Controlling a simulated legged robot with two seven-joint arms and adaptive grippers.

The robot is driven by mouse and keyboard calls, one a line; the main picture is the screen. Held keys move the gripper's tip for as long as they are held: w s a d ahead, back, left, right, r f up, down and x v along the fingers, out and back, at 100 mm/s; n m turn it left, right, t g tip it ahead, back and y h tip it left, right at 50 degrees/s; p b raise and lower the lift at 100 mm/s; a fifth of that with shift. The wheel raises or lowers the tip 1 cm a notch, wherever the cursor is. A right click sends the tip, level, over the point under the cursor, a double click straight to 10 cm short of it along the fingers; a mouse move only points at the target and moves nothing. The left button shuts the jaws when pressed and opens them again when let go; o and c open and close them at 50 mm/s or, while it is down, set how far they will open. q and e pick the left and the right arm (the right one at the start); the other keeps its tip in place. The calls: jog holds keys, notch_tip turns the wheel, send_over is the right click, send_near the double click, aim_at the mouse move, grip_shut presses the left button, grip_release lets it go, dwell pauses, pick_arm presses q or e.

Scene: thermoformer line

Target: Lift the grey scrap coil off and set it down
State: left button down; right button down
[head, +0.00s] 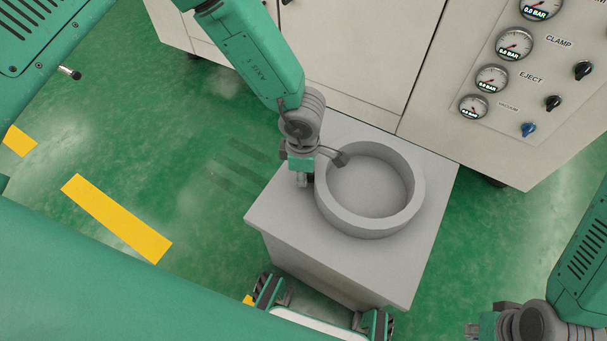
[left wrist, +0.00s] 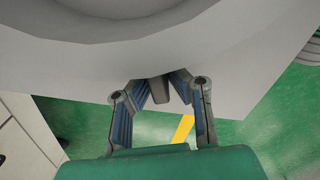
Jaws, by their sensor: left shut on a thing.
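The grey scrap coil (head: 404,210) is a thick open ring in the head view. It shows over the top of a grey stand (head: 283,215), towards its right back part; I cannot tell whether it touches. My left gripper (head: 322,168) is shut on the coil's left wall, with one finger over the inside and one outside. In the left wrist view the fingers (left wrist: 161,95) reach to the coil's curved rim (left wrist: 140,28), and the contact is partly hidden. My right gripper (head: 474,328) is at the bottom right, small and partly cut off, apart from the coil.
A pale machine cabinet (head: 360,50) stands close behind the stand, with a panel of gauges (head: 514,44) and knobs at the right. The stand's top is bare at the front and left. Green floor with a yellow stripe (head: 116,218) lies to the left.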

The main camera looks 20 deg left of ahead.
pick_arm(q)
jog(key=c, duration=1.5)
grip_release()
jog(key=shift+o, duration=0.2)
notch_tip(320, 180, up, 12)
jog(key=shift+f, duration=0.1)
jog(key=s+a+f+m+t+y+p, duration=0.25)
jog(key=s+a+m+p, duration=0.65)
jog(key=s+a+m, duration=0.5)
jog(key=s+r+m+g+h+p, duration=0.1)
jog(key=s+m+g+h+p, duration=0.1)
jog(key=s+m, duration=0.4)
jog(key=shift+s+a+r+m+p, duration=0.3)
jog(key=shift+s+a+m+p, duration=0.1)
jog(key=shift+s, duration=0.6)
